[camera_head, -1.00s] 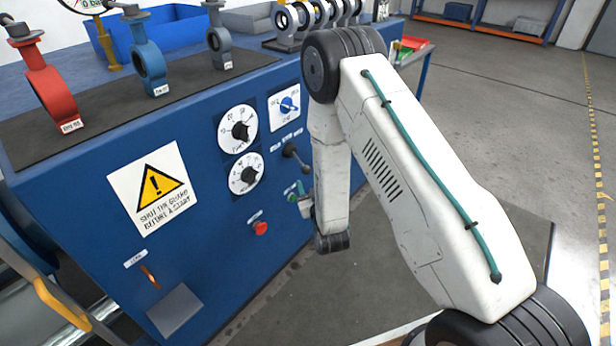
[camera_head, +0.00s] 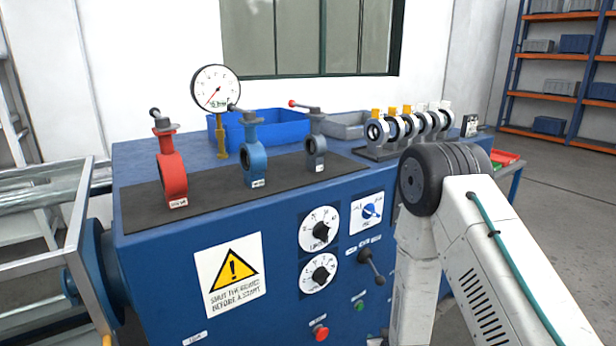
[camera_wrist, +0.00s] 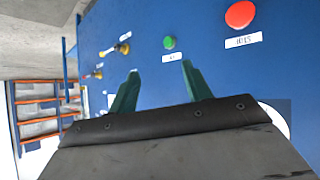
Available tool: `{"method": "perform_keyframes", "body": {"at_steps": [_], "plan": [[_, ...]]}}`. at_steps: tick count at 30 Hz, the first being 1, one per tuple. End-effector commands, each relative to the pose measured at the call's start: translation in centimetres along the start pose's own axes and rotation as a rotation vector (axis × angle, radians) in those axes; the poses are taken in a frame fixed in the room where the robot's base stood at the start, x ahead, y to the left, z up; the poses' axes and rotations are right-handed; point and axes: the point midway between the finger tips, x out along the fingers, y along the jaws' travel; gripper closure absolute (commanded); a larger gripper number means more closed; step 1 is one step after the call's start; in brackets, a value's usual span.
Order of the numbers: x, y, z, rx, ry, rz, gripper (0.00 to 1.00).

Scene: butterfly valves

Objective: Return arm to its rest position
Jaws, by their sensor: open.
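My gripper (camera_wrist: 160,88) shows in the wrist view with two green fingers apart and nothing between them. It faces the blue front panel of the bench (camera_head: 150,265), near a green button (camera_wrist: 169,42) and a red button (camera_wrist: 239,14). I cannot tell whether it touches the panel. In the head view my white arm is bent at the right, and the gripper is out of sight below the picture. A red valve (camera_head: 171,172), a blue valve (camera_head: 254,160) and a grey-blue valve (camera_head: 315,150) stand upright on a dark mat (camera_head: 135,205).
Behind the valves are a gauge (camera_head: 216,88) and a blue bin (camera_head: 285,128). A rack of ring-shaped valve parts (camera_head: 378,132) stands right of the mat. A lever (camera_head: 372,268) sticks out of the panel. Shelving (camera_head: 540,90) is far right, with open floor before it.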

Motion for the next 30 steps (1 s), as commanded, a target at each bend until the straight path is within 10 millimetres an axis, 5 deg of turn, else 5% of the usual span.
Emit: {"method": "perform_keyframes", "body": {"at_steps": [8, 18, 30], "plan": [[-6.8, -0.2, -0.8, 0.038, -0.459, -0.087, 0.51], [-21.3, 1.7, -5.3, 0.05, -0.844, -0.137, 0.51], [-39.3, 5.0, -9.4, 0.05, -1.064, -0.128, 0.51]]}}
